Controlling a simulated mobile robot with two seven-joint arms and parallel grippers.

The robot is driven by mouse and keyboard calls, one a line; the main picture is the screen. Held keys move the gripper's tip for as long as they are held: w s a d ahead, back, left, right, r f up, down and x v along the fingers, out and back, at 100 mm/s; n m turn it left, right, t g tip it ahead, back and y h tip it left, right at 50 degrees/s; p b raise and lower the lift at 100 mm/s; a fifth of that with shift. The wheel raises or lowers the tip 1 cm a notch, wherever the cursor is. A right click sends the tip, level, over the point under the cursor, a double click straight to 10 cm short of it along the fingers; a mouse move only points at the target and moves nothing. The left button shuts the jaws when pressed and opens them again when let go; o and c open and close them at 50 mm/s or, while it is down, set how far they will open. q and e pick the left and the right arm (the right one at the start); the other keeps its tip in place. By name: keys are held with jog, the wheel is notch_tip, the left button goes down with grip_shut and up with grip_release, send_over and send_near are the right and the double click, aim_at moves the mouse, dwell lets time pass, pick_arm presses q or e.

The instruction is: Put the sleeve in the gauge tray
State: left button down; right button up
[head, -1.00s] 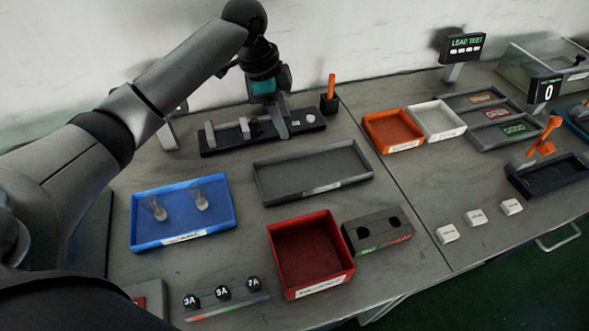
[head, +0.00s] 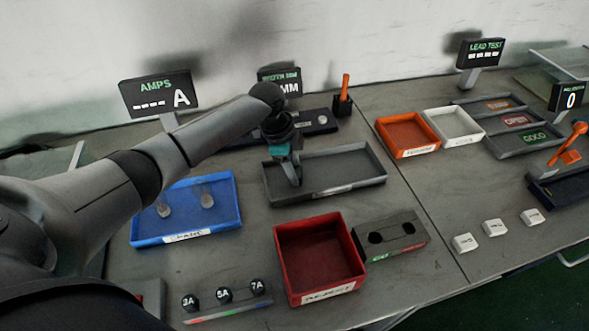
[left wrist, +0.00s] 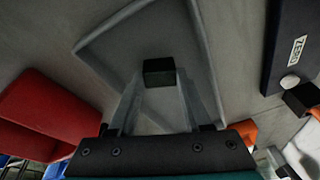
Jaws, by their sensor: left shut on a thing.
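My left gripper (head: 295,182) is over the left part of a grey tray (head: 351,186), near its front-left side. In the left wrist view it is shut on a small dark piece (left wrist: 158,72), held between the fingertips, which I take to be the sleeve. In the head view the gripper hides this piece. The grey tray, whose label is too small to read, looks empty in its visible part. Its pale rim (left wrist: 93,47) also shows in the left wrist view. I cannot tell whether the piece touches the tray floor. My right gripper is not in view.
A blue tray (head: 222,227) with two clear pieces stands left of the grey tray. A red bin (head: 318,293) and a two-hole block (head: 392,235) stand in front. A dark gauge base (head: 322,122) lies behind. Orange (head: 408,152) and white (head: 455,143) trays are at the right.

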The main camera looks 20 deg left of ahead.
pick_arm(q)
jog(key=shift+c, duration=1.7)
grip_release()
jog(key=p+v, duration=0.3)
jog(key=v, duration=0.9)
jog(key=shift+a, duration=0.1)
